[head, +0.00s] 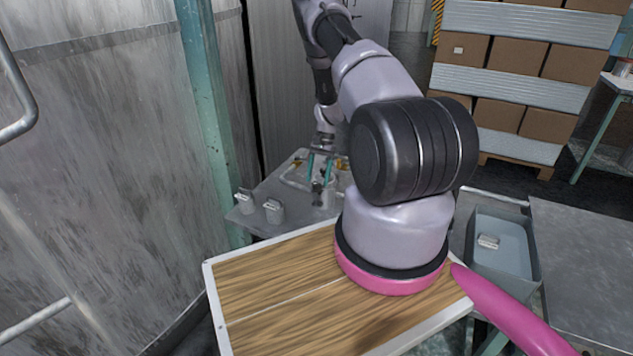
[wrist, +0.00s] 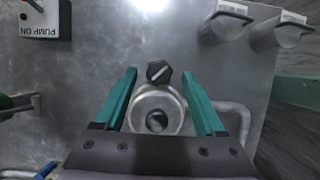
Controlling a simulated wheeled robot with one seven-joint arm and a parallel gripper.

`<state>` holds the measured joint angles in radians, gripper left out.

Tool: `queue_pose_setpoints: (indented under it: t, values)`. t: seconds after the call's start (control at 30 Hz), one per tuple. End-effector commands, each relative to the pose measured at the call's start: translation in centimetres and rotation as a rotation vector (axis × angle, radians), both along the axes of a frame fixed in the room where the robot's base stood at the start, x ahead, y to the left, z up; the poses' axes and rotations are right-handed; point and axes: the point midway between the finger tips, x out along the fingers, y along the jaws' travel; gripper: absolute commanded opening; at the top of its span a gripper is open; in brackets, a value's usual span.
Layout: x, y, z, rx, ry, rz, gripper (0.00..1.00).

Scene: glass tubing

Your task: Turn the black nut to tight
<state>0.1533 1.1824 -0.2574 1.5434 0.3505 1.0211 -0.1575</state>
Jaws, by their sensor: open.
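In the wrist view, the black nut (wrist: 158,72), dark with a pale line across its face, lies between the tips of my gripper (wrist: 159,76). The two teal fingers are open, one on each side, with a gap to the nut on both sides. A round silver fitting (wrist: 157,108) with a dark centre sits just below the nut in the picture, also between the fingers. In the head view, my gripper (head: 318,172) points down over the grey metal table, with a small dark part near its tips. I cannot tell the height of the tips against the nut.
A bent metal pipe (wrist: 242,118) runs right of the fitting in the wrist view. A "PUMP ON" switch box (wrist: 46,20) is at upper left. A grey bin (head: 501,262) stands at right.

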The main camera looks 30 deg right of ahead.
Motion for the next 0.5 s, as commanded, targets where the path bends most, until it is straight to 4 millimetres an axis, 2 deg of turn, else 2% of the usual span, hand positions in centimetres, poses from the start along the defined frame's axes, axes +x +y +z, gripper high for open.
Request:
queue_pose_setpoints:
  t: [0.13, 0.47, 0.5]
  values:
    - [-0.3, 0.4, -1.3, -0.001, 0.001, 0.0, 0.72]
    - [-0.4, 0.5, -1.6, -0.001, -0.001, 0.0, 0.72]
    - [-0.4, 0.5, -1.6, 0.0, 0.0, 0.0, 0.6]
